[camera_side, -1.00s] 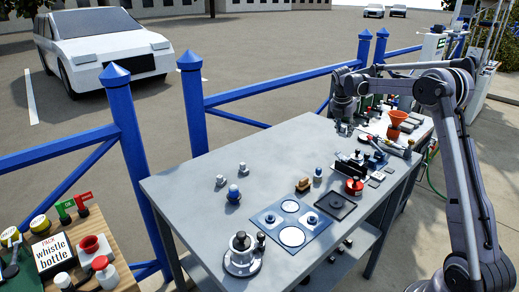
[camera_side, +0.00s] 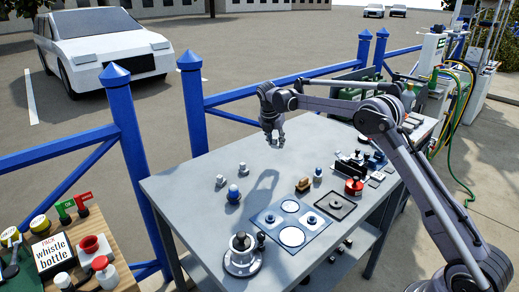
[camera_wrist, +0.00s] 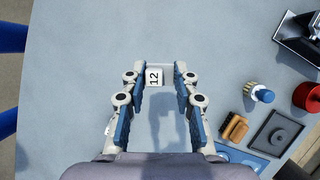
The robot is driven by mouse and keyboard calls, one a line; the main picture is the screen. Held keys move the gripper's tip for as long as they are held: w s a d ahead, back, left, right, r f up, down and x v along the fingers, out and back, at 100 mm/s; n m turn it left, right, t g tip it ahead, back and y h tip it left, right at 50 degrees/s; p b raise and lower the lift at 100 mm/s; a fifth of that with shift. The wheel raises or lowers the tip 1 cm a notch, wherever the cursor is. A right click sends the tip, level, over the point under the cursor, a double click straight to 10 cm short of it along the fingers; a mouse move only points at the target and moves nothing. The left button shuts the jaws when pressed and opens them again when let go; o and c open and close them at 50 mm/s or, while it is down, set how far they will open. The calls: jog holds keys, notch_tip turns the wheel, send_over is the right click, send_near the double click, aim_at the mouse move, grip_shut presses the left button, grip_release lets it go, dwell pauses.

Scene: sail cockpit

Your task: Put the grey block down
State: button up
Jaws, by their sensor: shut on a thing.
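My gripper (camera_side: 274,141) hangs above the grey table (camera_side: 195,160) in the side view, fingers pointing down. In the wrist view my gripper (camera_wrist: 160,78) is shut on a small pale grey block (camera_wrist: 155,77) whose face carries the number 12. The block sits between the two fingertips, and its far edge lies near the fingertip line. A shadow of the gripper falls on the bare tabletop, apart from the fingers, so the block is held in the air.
Small metal pieces (camera_side: 221,181) and a blue knob (camera_side: 233,194) stand at the left of the table. The tabletop under my gripper is clear.

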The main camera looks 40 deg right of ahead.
aim_at(265, 162)
jog(key=w+a+f, duration=0.2)
jog(key=w+a, duration=0.1)
jog(key=shift+f, duration=2.3)
jog(key=shift+f, duration=0.1)
jog(key=o, duration=1)
jog(key=shift+o, duration=0.2)
